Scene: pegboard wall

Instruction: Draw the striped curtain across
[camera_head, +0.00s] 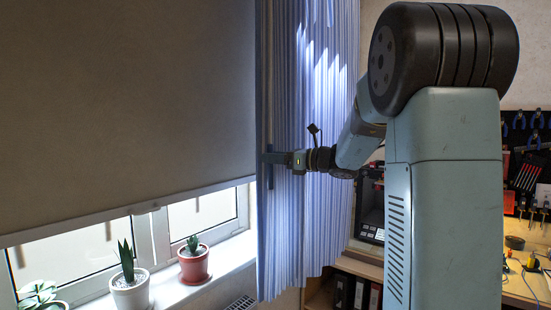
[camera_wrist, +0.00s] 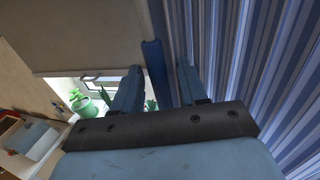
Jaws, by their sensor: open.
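The striped curtain (camera_head: 310,220), blue and white, hangs gathered in folds at the right side of the window. It fills the right of the wrist view (camera_wrist: 240,60). My gripper (camera_head: 272,159) is at the curtain's left edge, at mid-height. In the wrist view its two fingers stand apart, with a dark blue upright strip (camera_wrist: 154,62) showing between them. The strip is by the curtain's edge; I cannot tell whether a finger touches it. The jaws are open and not closed on anything.
A grey roller blind (camera_head: 120,100) covers most of the window. Potted plants stand on the sill, including a white pot (camera_head: 130,292) and a red pot (camera_head: 194,266). A workbench (camera_head: 528,285) and tool pegboard (camera_head: 535,160) are at the right.

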